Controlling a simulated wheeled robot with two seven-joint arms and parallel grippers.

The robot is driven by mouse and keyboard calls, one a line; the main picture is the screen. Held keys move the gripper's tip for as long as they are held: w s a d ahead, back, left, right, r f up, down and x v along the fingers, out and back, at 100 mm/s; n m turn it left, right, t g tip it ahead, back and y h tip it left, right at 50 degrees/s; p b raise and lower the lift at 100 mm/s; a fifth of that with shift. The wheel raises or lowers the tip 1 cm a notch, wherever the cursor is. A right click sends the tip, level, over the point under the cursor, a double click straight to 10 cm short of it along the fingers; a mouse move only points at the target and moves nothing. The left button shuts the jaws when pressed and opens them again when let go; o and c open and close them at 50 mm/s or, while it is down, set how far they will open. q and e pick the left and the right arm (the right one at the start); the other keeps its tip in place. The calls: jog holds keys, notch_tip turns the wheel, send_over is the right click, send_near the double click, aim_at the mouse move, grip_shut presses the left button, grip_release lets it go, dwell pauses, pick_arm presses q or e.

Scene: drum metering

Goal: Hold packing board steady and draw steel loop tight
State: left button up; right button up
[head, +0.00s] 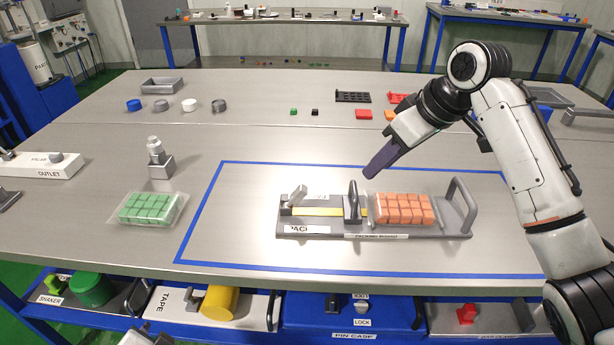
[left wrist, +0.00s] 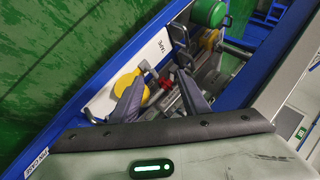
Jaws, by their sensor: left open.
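The grey packing board (head: 338,233) lies inside a blue taped rectangle on the table. It carries a pack of orange blocks (head: 403,209), a yellow strip, a small lever at its left end and a grey handle at its right end. An upright dark metal loop (head: 353,202), seemingly the steel loop, stands left of the orange pack. My right gripper (head: 372,174) hangs just above and behind the board, apart from it; its finger gap cannot be made out. My left gripper (left wrist: 165,92) is open and empty, low near the table's front shelf, away from the board.
A clear pack of green blocks (head: 150,208) and a small metal stand (head: 160,162) sit left of the tape. Shelf bins below hold a yellow roll (head: 220,302) and a green roll (head: 91,287). Small parts lie at the back.

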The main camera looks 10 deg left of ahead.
pick_arm(q)
jog(key=w+a+r+n+y, duration=0.2)
jog(key=a+r+y, duration=0.2)
jog(key=a+r, duration=0.35)
notch_tip(320, 180, up, 22)
jog(key=m+h, duration=0.6)
jog(key=h, duration=0.2)
send_over(302, 190)
jog(key=s+d, duration=0.2)
jog(key=s, duration=0.3)
jog(key=x, duration=1)
jog(key=shift+w+a+r, duration=0.3)
jog(key=shift+w, duration=0.05)
grip_shut()
